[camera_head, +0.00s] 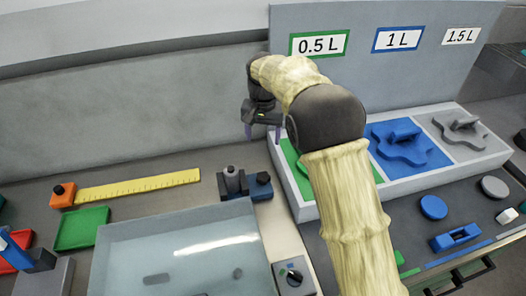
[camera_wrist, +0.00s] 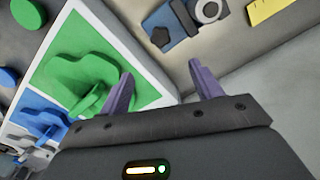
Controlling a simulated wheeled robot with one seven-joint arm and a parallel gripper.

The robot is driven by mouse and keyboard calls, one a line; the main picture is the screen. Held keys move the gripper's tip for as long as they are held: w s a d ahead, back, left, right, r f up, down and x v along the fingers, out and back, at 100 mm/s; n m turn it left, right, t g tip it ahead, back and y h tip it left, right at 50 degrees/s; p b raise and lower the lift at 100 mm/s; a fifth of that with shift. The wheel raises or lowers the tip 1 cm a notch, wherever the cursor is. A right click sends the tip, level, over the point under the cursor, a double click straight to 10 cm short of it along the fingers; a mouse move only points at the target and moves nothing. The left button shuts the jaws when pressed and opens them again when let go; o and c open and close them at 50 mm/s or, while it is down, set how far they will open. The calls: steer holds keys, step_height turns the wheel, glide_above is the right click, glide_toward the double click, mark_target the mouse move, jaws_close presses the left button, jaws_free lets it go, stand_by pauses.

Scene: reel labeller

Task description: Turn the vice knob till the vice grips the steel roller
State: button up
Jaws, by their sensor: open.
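The small blue vice (camera_head: 250,188) sits on the bench behind the clear-lidded case. The grey steel roller (camera_head: 232,181) stands upright at its left part. The dark vice knob (camera_head: 263,178) is on its right side. In the wrist view the vice (camera_wrist: 182,27) is at the top, with the roller (camera_wrist: 208,10) seen end-on and the knob (camera_wrist: 160,37) at its lower left. Whether the jaws touch the roller cannot be told. My gripper (camera_head: 262,134) is open and empty, above and behind the vice; its purple fingers (camera_wrist: 160,76) are apart and clear of the knob.
A white-edged tray (camera_head: 400,185) with green, blue and grey sections stands right of the vice, partly behind my arm. The clear-lidded case (camera_head: 180,250) lies in front. A yellow ruler (camera_head: 137,187) lies left. A grey wall rises behind. A dial box (camera_head: 292,277) stands in front.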

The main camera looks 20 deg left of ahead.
mark_target(263, 177)
steer(key=shift+f+n+b, duration=0.1)
steer(key=shift+n+b, duration=0.35)
steer(key=shift+n, duration=0.55)
step_height(263, 177, down, 17)
steer(key=shift+f+p, duration=0.2)
steer(key=shift+p, duration=0.75)
steer(key=c, duration=1)
